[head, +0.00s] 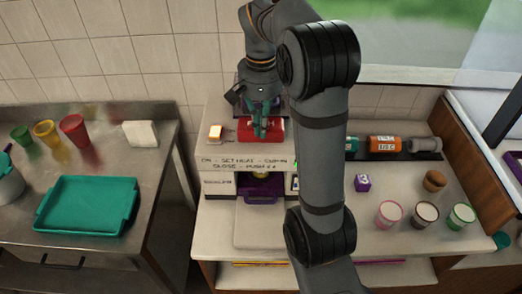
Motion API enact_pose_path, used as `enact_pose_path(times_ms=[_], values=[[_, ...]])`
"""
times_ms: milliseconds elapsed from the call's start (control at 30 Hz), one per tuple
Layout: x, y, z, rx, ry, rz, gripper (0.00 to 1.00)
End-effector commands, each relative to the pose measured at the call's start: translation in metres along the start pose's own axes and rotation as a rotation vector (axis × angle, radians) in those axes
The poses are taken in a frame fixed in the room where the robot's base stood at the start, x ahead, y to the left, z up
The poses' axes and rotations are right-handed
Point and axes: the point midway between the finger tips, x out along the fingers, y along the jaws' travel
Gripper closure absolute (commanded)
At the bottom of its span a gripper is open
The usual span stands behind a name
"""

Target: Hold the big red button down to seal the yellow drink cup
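The big red button (246,136) is a wide red block on top of the white sealing machine (215,163), at the middle of the head view. My gripper (260,132) points straight down over it, with its teal fingertips close together and at the button's top. The fingers look shut with nothing between them; whether they press the button down is too small to tell. Below, in the machine's opening, a purple drawer (262,197) is visible. A small patch of the yellow drink cup (262,177) seems to show above it; most is hidden.
On the left counter are a teal tray (88,206), green, yellow and red cups (73,129), and a white block (140,134). Several small cups (425,213) stand at right. My arm hides part of the bench.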

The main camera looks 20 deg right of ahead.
Motion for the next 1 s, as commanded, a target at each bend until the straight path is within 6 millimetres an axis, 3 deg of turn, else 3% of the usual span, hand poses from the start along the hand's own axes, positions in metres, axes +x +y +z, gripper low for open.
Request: enact_pose_path(times_ms=[567,1000], values=[[-0.007,0.0,0.006,0.0,0.004,-0.001,1.0],[-0.052,0.0,0.012,0.0,0.003,-0.001,1.0]])
